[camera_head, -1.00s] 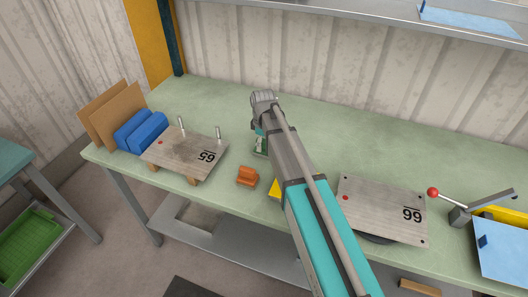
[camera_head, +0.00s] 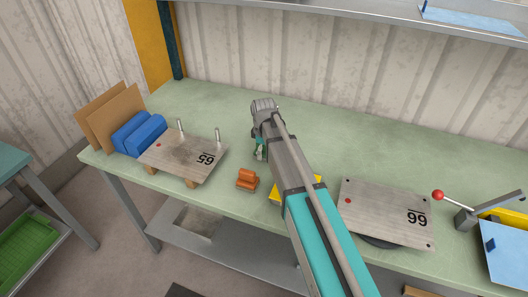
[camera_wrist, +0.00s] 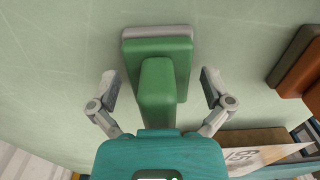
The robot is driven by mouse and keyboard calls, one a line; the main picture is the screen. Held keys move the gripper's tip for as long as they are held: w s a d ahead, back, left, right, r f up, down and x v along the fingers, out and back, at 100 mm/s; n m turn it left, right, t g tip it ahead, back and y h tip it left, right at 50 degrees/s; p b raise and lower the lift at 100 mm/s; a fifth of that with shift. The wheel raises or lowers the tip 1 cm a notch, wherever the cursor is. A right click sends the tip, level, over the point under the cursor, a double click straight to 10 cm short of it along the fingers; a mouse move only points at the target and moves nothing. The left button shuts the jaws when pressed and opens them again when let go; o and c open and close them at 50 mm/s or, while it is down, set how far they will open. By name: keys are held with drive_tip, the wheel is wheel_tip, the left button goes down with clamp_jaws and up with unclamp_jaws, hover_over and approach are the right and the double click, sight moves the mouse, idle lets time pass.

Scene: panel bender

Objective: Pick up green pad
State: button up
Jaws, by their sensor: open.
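The green pad (camera_wrist: 175,60) shows in the wrist view as a dark green block with a raised green grip bar on a grey base, on the pale green bench top. My gripper (camera_wrist: 160,82) is open, with one finger on each side of the raised green part. I see gaps between the fingers and the pad, and nothing is held. In the head view my gripper (camera_head: 260,150) is low over the bench, right of the plate marked 65. There my arm hides most or all of the pad.
An orange block (camera_head: 247,180) stands close by; it also shows in the wrist view (camera_wrist: 298,65). The plate marked 65 (camera_head: 185,155) with upright pins lies left, blue blocks (camera_head: 138,132) beyond it. A yellow object (camera_head: 280,192) and the plate marked 66 (camera_head: 385,210) lie right.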

drive_tip(key=shift+c, duration=0.3)
drive_tip(key=shift+s, duration=0.1)
drive_tip(key=c, duration=1)
drive_tip(key=shift+r, duration=0.15)
drive_tip(key=shift+c, duration=0.2)
wheel_tip(320, 180, up, 3)
drive_tip(key=p, duration=0.3)
drive_tip(key=s+d+r+p, duration=0.5)
drive_tip(key=s+r+p, duration=0.4)
drive_tip(key=s, duration=0.4)
drive_tip(key=shift+r+p, duration=0.35)
drive_tip(key=shift+p, duration=0.15)
